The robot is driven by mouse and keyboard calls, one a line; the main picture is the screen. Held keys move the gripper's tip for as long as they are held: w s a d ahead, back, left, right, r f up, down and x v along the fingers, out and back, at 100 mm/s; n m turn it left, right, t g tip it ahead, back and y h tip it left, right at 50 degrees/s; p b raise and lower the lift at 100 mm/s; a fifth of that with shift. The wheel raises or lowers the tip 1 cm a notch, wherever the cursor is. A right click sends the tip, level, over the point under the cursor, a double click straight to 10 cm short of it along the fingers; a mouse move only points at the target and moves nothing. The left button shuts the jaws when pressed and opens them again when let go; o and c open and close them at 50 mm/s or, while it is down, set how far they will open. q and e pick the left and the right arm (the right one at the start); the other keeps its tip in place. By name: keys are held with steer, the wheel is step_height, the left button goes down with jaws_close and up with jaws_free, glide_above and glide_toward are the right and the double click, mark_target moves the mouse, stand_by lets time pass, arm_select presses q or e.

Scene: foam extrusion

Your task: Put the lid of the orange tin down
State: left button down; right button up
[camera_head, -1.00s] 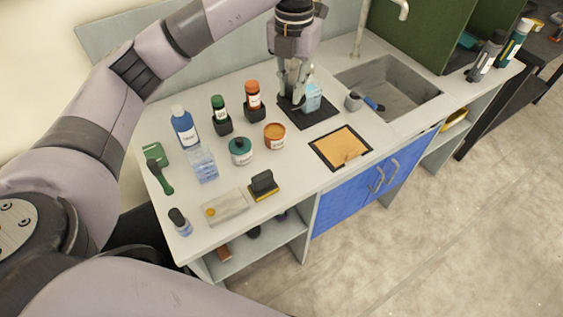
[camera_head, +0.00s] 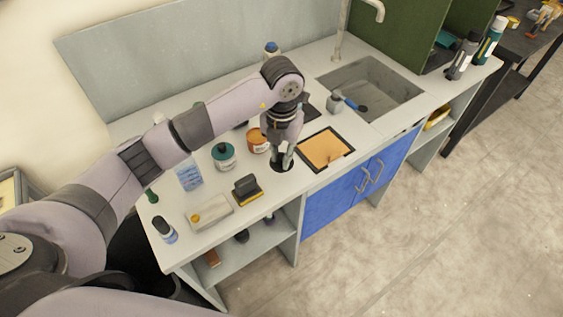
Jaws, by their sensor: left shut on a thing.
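The orange tin (camera_head: 257,141) stands on the worktop, just left of my left gripper and partly behind my arm. Its top looks open, with an orange-brown inside. My left gripper (camera_head: 284,156) points down in front and to the right of the tin. It is shut on a dark round thing (camera_head: 281,166), which looks like the lid. The lid is low over the worktop; I cannot tell whether it touches. The fingers hide part of it. My right gripper is out of view.
A teal tin (camera_head: 223,156) stands left of the orange tin. A black-and-yellow block (camera_head: 247,187) lies in front. An orange sheet on a dark mat (camera_head: 326,149) lies to the right. The sink (camera_head: 372,88) is behind. My arm hides several bottles.

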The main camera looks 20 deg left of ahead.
mark_target(282, 175)
arm_select(q)
step_height(282, 175, down, 4)
steer(key=shift+f+p, duration=0.1)
steer(key=shift+p, duration=0.35)
steer(key=shift+f, duration=0.2)
steer(key=shift+f, duration=0.2)
steer(key=c, duration=1.9)
jaws_free()
steer(key=shift+r, duration=0.1)
steer(key=o, duration=0.4)
